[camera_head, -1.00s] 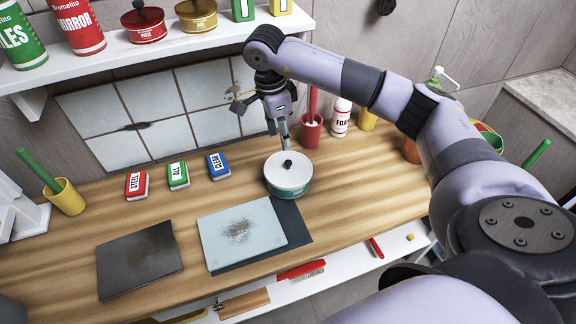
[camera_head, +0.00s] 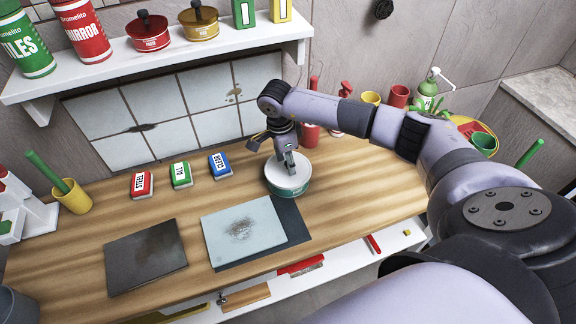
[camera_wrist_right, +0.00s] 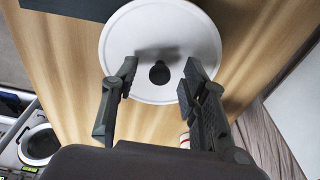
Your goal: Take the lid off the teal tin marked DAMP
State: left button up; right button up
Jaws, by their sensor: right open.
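The teal tin (camera_head: 288,191) stands upright on the wooden bench with its white lid (camera_head: 272,177) on. A dark knob sits at the lid's middle; in the right wrist view the white lid (camera_wrist_right: 150,30) and the knob (camera_wrist_right: 159,73) show clearly. The tin's label is too small to read. My right gripper (camera_head: 287,165) is just above the lid and hides the knob in the head view. In the right wrist view its open fingers (camera_wrist_right: 157,82) are on either side of the knob, apart from it. My left gripper is in neither view.
A pale slate tile (camera_head: 243,234) lies on a dark mat in front of the tin. A darker stained tile (camera_head: 145,260) lies further left. Steel (camera_head: 143,185), All (camera_head: 181,175) and Clear (camera_head: 220,165) blocks line the bench. Red cups stand behind my right arm.

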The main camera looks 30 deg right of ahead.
jog(key=c, duration=0.9)
jog(key=shift+c, duration=0.2)
jog(key=shift+r, duration=0.1)
notch_tip(320, 180, up, 20)
jog(key=b, duration=0.3)
